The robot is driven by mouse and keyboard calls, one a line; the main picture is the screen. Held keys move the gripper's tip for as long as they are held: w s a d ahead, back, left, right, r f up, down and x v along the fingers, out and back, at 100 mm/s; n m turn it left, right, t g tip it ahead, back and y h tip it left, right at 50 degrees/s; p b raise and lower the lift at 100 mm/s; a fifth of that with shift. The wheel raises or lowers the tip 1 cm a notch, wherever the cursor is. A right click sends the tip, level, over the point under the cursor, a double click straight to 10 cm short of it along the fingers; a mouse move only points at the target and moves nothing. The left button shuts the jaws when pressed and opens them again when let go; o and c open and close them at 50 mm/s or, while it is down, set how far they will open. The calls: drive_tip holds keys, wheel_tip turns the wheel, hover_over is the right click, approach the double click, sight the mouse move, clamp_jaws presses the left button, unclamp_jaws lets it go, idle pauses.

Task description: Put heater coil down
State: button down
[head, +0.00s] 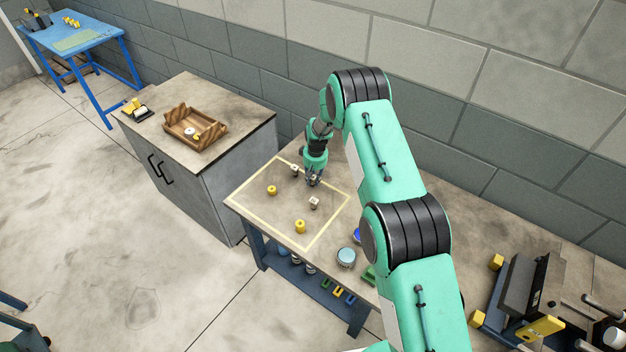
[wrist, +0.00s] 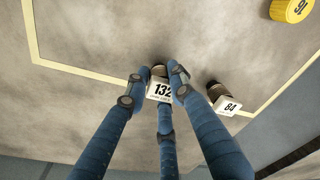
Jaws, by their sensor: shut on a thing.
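My gripper (head: 313,183) reaches down over the back part of the taped square on the workbench. In the wrist view my gripper (wrist: 160,82) is shut on a small brownish piece with a white tag reading 132, taken to be the heater coil (wrist: 158,70). The fingers hide much of it. I cannot tell whether it touches the bench top. The taped square (head: 252,178) is a pale yellow outline; its line (wrist: 85,73) passes behind the fingers in the wrist view.
A dark piece tagged 84 (wrist: 225,101) stands close beside my gripper. Yellow cylinders (head: 272,190) (head: 300,227) and another white-tagged piece (head: 314,203) stand within the square. A round tin (head: 346,257) is outside it. A cabinet with a wooden tray (head: 180,137) stands left.

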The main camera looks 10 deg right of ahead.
sight(315, 178)
drive_tip(key=shift+f, duration=0.15)
drive_tip(key=c, duration=1.5)
unclamp_jaws()
drive_tip(key=shift+r, duration=0.2)
drive_tip(key=shift+s+d+r+p, duration=0.1)
drive_tip(key=shift+s+r, duration=0.05)
drive_tip(key=shift+r, duration=1.85)
drive_tip(key=shift+s+d+r+p, duration=0.1)
drive_tip(key=shift+s+r+p, duration=0.1)
drive_tip(key=shift+r, duration=1.75)
drive_tip(key=shift+s+d+r+p, duration=0.1)
drive_tip(key=shift+s+r, duration=0.05)
drive_tip(key=shift+r, duration=1.85)
